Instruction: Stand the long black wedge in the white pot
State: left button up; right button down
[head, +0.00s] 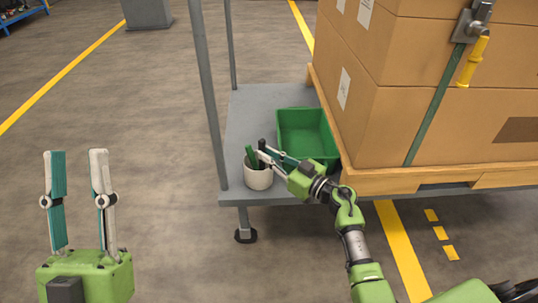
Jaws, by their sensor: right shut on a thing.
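The white pot (258,180) stands near the front edge of a grey shelf. The long black wedge (262,145) is upright at the pot's mouth, between the fingertips of my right gripper (264,153). Its lower end is hidden by the fingers and the pot, so I cannot tell whether it touches the pot's bottom. A green piece (251,155) stands tilted in the pot to the wedge's left. My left gripper (76,155) is open and empty, pointing up over the floor at the left, far from the pot.
A green bin (306,122) sits on the grey shelf (247,108) behind the pot. A grey post (208,90) rises at the shelf's left edge. Strapped cardboard boxes (440,115) on a wooden pallet (420,180) stand close on the right.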

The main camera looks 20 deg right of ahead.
jog(key=c, duration=2)
grip_release()
jog(key=shift+o, duration=0.2)
jog(key=shift+s, duration=0.1)
jog(key=v, duration=1.2)
jog(key=shift+r, duration=0.1)
